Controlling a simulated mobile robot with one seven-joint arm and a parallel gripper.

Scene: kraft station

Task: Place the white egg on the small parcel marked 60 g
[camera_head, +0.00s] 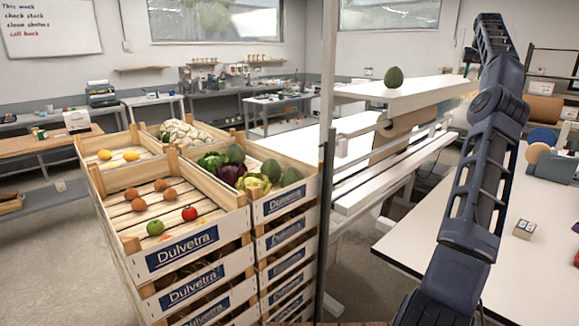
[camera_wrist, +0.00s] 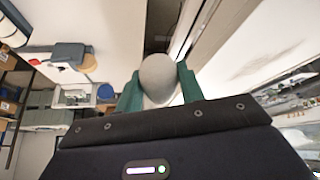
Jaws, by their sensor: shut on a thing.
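A white egg (camera_wrist: 158,74) is held between the two green fingers of my gripper (camera_wrist: 159,88) in the wrist view. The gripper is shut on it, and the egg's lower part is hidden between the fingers. In the head view my arm reaches up and away on the right; the gripper and egg cannot be made out there. A small pale parcel (camera_head: 524,229) with a dark mark lies on the white table at the right, nearer than the arm's far end. Its mark is too small to read, so I cannot tell whether it says 60 g.
Stacked wooden crates (camera_head: 195,248) with brown eggs, tomatoes and vegetables stand left of a grey post (camera_head: 327,150). A dark green avocado (camera_head: 393,77) sits on a white shelf (camera_head: 420,93). The white table (camera_head: 410,240) has bare room around the parcel.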

